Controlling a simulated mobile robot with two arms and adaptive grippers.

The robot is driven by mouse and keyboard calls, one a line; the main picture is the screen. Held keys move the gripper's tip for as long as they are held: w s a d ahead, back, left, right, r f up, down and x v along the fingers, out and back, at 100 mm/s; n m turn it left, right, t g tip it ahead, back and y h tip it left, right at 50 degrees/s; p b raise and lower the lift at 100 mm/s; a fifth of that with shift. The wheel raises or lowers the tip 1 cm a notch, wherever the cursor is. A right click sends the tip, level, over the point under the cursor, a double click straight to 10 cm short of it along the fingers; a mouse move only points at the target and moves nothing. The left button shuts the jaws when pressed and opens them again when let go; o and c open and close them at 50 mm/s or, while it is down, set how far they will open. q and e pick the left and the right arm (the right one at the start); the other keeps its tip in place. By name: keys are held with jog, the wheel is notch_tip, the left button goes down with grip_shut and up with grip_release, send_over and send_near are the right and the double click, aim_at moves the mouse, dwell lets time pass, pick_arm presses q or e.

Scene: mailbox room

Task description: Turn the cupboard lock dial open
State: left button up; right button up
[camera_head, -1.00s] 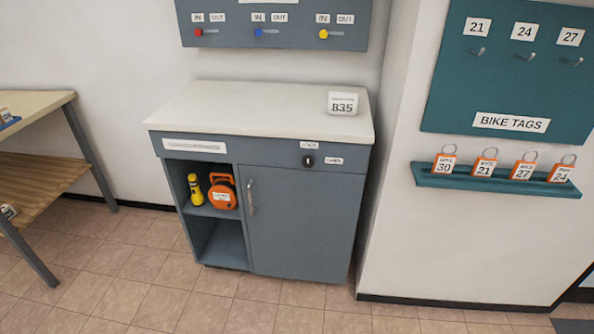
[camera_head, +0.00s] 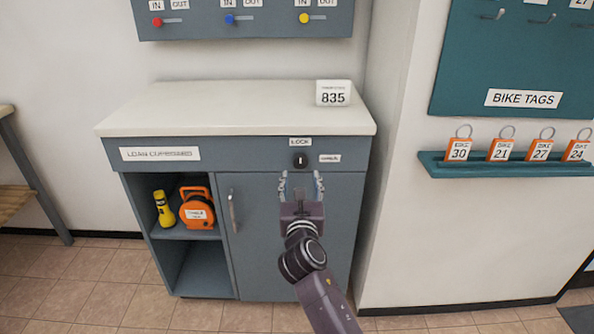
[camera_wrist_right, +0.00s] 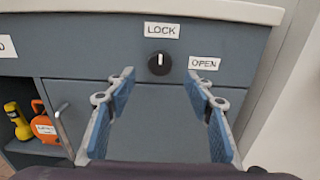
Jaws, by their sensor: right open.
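The cupboard (camera_head: 290,250) is grey with a white top. Its black lock dial (camera_head: 300,160) sits on the front panel above the closed door. The dial also shows in the right wrist view (camera_wrist_right: 159,63), its white mark upright toward the LOCK label (camera_wrist_right: 162,30). The OPEN label (camera_wrist_right: 204,63) is to the right of the dial. My right gripper (camera_head: 301,180) is open and empty, just below the dial in the head view. In the wrist view its blue-padded fingers (camera_wrist_right: 160,78) spread either side below the dial, apart from it. My left gripper is not in view.
The door has a vertical handle (camera_head: 233,212). Open shelves at left hold a yellow flashlight (camera_head: 162,208) and an orange case (camera_head: 197,208). A teal ledge (camera_head: 500,166) with bike tags is on the right wall.

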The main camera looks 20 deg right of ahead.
aim_at(300, 165)
jog(key=b+x, duration=0.1)
jog(key=x, duration=0.4)
jog(key=shift+w+f, duration=0.1)
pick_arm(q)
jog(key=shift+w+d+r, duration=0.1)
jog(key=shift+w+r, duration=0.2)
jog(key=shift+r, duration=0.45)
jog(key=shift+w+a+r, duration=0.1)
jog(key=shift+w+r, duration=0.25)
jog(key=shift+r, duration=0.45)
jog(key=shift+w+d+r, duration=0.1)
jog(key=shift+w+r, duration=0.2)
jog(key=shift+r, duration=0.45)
pick_arm(e)
jog(key=shift+w+d, duration=0.15)
jog(key=shift+w, duration=0.35)
jog(key=c, duration=1.1)
jog(key=shift+c, duration=0.3)
